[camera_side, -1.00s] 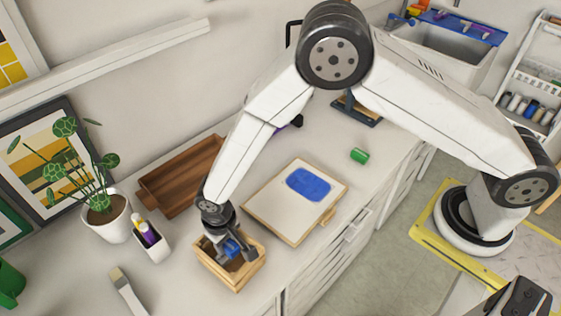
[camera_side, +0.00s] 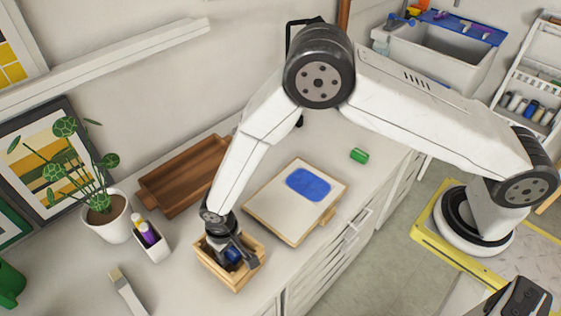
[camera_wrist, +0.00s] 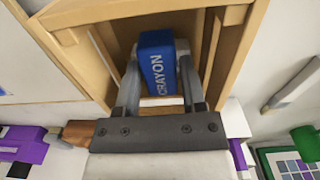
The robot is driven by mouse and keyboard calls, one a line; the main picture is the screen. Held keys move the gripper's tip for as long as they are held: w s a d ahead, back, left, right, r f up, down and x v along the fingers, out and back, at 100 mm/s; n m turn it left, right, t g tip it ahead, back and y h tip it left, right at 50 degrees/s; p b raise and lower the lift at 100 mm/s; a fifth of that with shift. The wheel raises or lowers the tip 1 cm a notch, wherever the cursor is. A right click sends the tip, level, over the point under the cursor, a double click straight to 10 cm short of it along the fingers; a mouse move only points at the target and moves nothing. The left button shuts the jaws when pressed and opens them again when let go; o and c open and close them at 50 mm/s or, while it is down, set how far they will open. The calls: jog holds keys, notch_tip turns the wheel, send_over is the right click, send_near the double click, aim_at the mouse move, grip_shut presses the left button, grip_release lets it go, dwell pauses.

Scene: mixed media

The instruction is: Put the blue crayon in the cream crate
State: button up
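The blue crayon (camera_side: 233,254) is between the fingers of my gripper (camera_side: 238,257), low inside the cream crate (camera_side: 213,268). In the wrist view the crayon (camera_wrist: 157,60), lettered "CRAYON", lies between the two grey fingers of my gripper (camera_wrist: 159,72), which look closed against its sides. The crate's wooden walls (camera_wrist: 75,55) surround the crayon there. My gripper partly hides the crayon and crate interior in the side view, so I cannot tell whether the crayon touches the floor.
A white cup (camera_side: 152,247) with purple and yellow crayons stands left of the crate, near a potted plant (camera_side: 108,222) and a brush (camera_side: 127,292). A brown tray (camera_side: 183,178) lies behind. A board (camera_side: 275,215) with a blue patch and a green cylinder (camera_side: 359,155) are right.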

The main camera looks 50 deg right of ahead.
jog(key=shift+o, duration=1.1)
jog(key=shift+r, duration=0.15)
notch_tip(320, 180, up, 12)
jog(key=shift+r, duration=0.2)
dwell(0.4)
jog(key=s+d+r+t, duration=0.1)
jog(key=d+r, duration=0.3)
jog(key=d, duration=0.4)
jog(key=d+r, duration=0.3)
jog(key=d, duration=0.5)
jog(key=s+d+r+m+t, duration=0.1)
jog(key=s+d+r, duration=0.2)
jog(key=s+d, duration=0.5)
jog(key=d, duration=0.3)
jog(key=shift+s+t, duration=0.15)
jog(key=shift+t, duration=0.15)
